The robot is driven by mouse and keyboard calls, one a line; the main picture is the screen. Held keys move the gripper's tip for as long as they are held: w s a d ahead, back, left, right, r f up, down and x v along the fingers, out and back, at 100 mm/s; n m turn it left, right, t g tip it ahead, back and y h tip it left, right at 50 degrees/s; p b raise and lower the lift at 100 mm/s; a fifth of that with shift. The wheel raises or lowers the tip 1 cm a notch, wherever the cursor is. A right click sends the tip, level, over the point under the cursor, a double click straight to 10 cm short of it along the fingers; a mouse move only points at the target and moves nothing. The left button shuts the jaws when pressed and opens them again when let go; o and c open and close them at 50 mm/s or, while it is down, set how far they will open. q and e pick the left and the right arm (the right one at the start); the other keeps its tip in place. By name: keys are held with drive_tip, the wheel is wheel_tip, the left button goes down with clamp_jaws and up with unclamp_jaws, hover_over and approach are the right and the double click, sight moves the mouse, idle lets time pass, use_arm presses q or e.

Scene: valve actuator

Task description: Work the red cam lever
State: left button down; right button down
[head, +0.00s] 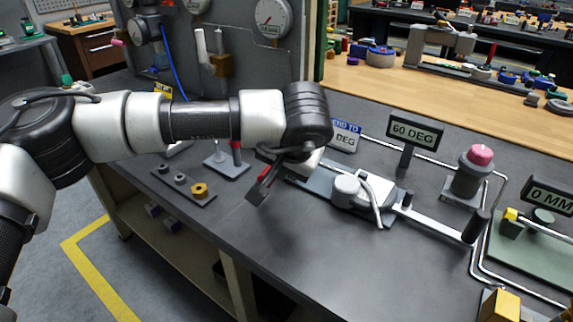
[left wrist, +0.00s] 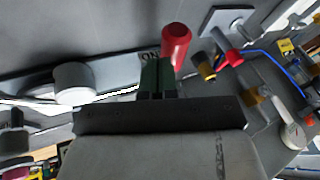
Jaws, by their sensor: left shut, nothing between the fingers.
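The red cam lever shows in the left wrist view as a red rounded handle (left wrist: 175,45), just right of the fingertips. In the head view only a bit of red (head: 264,173) shows at my gripper, and the arm hides the rest. My left gripper (head: 259,188) points down over the bench near the left end of a grey plate (head: 320,181). Its fingers (left wrist: 156,72) are closed with nothing between them. I cannot tell whether they touch the lever. A white round hub (head: 347,187) sits on the plate, also in the wrist view (left wrist: 75,80). My right gripper is out of view.
A "60 DEG" sign (head: 414,132) stands behind the plate, beside a partly hidden blue sign (head: 347,130). A long bar with a black handle (head: 476,227) lies right, near a pink-topped button (head: 479,156). Left are a brass nut (head: 199,190) and a small stand (head: 226,170). The front bench is clear.

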use_arm(q)
drive_tip(key=shift+w+a+f+b, duration=0.1)
drive_tip(key=shift+w+a+b, duration=0.1)
drive_tip(key=shift+a, duration=0.25)
drive_tip(key=shift+w+a+f+b, duration=0.1)
drive_tip(key=shift+a+b, duration=0.05)
drive_tip(key=shift+a, duration=0.25)
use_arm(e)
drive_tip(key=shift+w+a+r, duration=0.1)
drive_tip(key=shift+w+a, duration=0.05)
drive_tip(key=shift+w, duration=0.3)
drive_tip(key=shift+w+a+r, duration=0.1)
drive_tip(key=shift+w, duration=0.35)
use_arm(q)
drive_tip(key=shift+d+r, duration=0.1)
drive_tip(key=shift+d, duration=0.05)
